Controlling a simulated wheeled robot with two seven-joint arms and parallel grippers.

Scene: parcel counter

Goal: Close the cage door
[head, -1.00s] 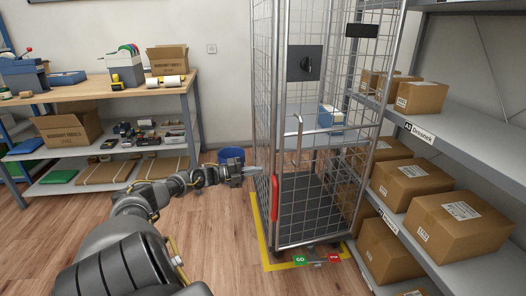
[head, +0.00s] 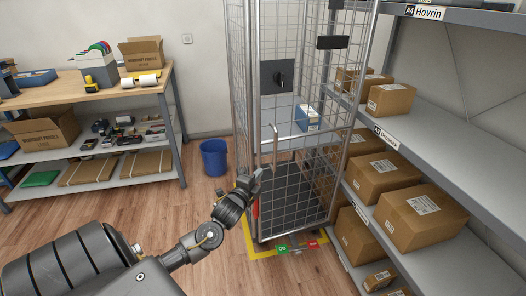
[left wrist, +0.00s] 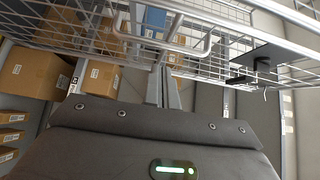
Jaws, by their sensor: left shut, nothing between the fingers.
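The tall wire-mesh roll cage (head: 300,180) stands in the middle of the head view. Its front mesh carries a dark latch plate (head: 277,78) and a bent grey tube handle (head: 275,135). I cannot tell how far the door stands from the frame. My left gripper (head: 262,172) is shut and empty at the cage's lower left front, close to the tube handle and partly covering a red grip (head: 256,208). In the left wrist view the shut fingers (left wrist: 164,72) point towards the mesh and the tube handle (left wrist: 190,45); contact is unclear. My right gripper is not in view.
A shelf with several cartons (head: 424,212) stands close at the cage's right. A workbench (head: 165,85) and a blue bin (head: 214,157) are at the left. Yellow floor marking (head: 262,254) and green and red pedals (head: 282,248) lie at the cage's base.

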